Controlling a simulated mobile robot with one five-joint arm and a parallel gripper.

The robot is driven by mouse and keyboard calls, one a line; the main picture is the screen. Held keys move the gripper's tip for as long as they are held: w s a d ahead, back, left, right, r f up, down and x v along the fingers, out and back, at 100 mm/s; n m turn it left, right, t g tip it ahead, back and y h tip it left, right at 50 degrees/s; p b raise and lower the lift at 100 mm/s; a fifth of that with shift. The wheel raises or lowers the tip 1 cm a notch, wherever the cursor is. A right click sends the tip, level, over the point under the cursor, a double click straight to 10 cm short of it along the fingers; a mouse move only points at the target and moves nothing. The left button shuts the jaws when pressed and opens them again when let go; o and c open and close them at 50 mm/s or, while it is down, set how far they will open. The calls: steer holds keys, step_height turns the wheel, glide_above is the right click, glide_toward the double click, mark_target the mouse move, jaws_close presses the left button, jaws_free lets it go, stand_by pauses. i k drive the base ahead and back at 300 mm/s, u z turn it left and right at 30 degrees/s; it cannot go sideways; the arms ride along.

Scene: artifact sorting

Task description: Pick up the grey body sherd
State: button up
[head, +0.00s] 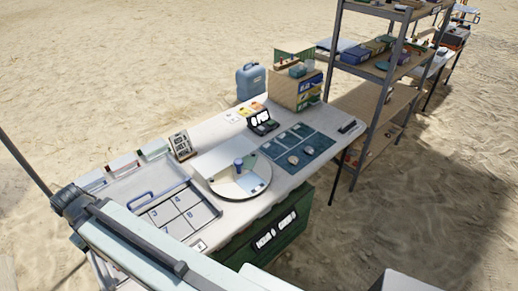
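Two small pale lumps lie on a dark blue-grey mat (322,144) marked with lighter rectangles on the right half of the white table. One pale lump (293,159) is nearer the front left. The other pale lump (308,150) is behind it to the right. They look like sherds, but they are too small here to tell which is the grey body sherd. I cannot make out my gripper in the head view.
A round tray (226,190) with a blue cylinder (239,163) stands left of the mat. A divided grey tray (182,222) is further left. A small black case (262,123) and wooden box (292,94) stand behind. Metal shelving (384,110) rises at right. Open sand surrounds the table.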

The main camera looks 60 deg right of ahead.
mark_target(309, 150)
steer(key=u, duration=1.55)
steer(key=k, duration=2.75)
steer(key=z, duration=1.05)
steer(key=i, duration=1.05)
steer(key=u, duration=0.05)
